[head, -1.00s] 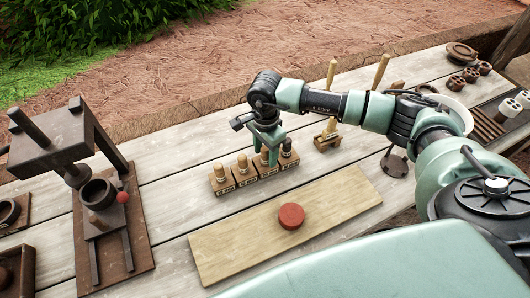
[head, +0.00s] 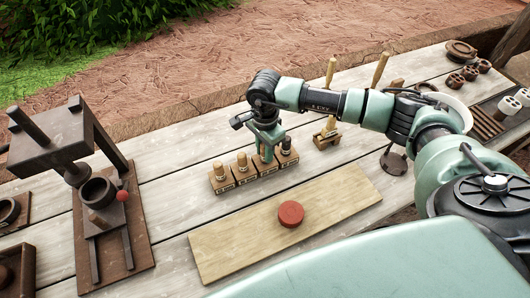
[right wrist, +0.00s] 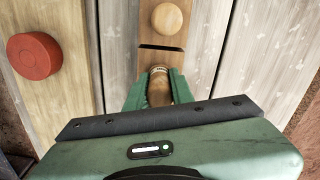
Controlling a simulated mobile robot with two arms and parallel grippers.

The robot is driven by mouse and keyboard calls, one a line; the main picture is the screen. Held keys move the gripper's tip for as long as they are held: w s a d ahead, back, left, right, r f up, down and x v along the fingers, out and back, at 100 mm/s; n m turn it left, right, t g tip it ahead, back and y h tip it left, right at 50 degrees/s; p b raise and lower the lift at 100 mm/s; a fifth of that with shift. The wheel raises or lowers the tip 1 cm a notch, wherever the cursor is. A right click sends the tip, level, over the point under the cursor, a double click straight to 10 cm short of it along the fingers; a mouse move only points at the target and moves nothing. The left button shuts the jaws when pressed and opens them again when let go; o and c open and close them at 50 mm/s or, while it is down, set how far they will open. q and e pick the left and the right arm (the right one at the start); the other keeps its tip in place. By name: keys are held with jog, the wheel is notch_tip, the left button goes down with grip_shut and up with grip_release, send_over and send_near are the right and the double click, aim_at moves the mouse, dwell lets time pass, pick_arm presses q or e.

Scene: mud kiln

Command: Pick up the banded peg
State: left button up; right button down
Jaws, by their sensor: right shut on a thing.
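A row of wooden blocks (head: 223,185) stands on the table, each holding a short upright peg. My right gripper (head: 266,155) points down over the third block from the left. It is shut on the banded peg (right wrist: 158,71), whose top with a patterned band shows between the green fingers in the right wrist view. The fingers hide most of this peg in the head view. I cannot tell whether its lower end is still in the block. My left gripper is not in view.
A dark-topped peg (head: 286,145) stands close to the right of the gripper, and pale pegs (head: 219,170) stand to its left. A pale board (head: 240,245) with a red disc (head: 291,214) lies in front. A brown press (head: 65,150) stands at the left.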

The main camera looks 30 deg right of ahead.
notch_tip(320, 180, up, 19)
jog(key=b, duration=0.4)
jog(key=shift+r, duration=0.15)
